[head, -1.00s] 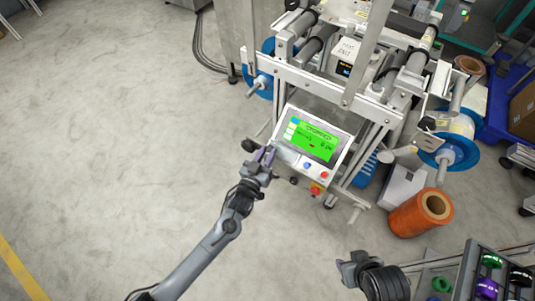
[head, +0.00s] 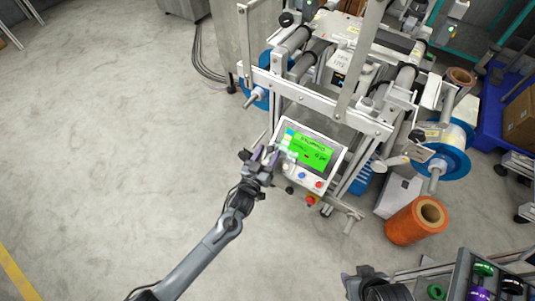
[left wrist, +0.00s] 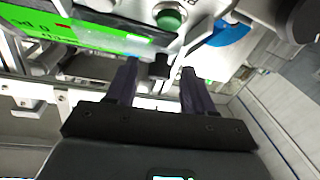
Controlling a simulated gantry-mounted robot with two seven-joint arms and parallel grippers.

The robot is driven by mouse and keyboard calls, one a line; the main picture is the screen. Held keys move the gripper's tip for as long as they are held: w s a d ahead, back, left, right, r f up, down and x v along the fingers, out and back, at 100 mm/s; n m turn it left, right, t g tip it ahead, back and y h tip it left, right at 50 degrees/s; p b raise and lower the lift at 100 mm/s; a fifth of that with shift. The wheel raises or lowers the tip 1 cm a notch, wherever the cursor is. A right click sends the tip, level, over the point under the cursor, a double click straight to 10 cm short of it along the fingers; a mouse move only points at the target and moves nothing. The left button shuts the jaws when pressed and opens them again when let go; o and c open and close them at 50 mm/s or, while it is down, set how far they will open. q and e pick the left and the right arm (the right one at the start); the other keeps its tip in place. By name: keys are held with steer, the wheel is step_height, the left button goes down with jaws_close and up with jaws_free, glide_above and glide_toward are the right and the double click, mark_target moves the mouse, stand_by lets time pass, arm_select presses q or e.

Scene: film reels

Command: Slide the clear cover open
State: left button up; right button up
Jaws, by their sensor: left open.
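The control panel (head: 295,165) has a lit green screen (head: 310,148) and faces me at the front of the machine. In the left wrist view the green screen (left wrist: 105,36) is at upper left, with a glossy see-through strip along its edge. I cannot tell whether that strip is the clear cover. My left gripper (head: 266,154) is at the panel's left edge, fingers apart. In the left wrist view its two dark fingers (left wrist: 160,72) are spread, with a small black knob between or behind them. My right gripper (head: 365,277) is low in the head view, its jaws unclear.
A green button (left wrist: 170,18) is close beyond the fingers. Blue and red buttons (head: 319,184) sit below the screen. An orange roll (head: 410,225) stands on the floor at right. A rack of coloured reels (head: 490,280) is at lower right. Open floor lies left.

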arm_select(q)
steer(key=shift+s, duration=0.15)
steer(key=shift+s+a+r+p, duration=0.1)
steer(key=shift+s+a+p, duration=0.05)
steer(key=shift+s+p, duration=0.15)
steer(key=p+v, duration=0.4)
steer(key=v, duration=0.6)
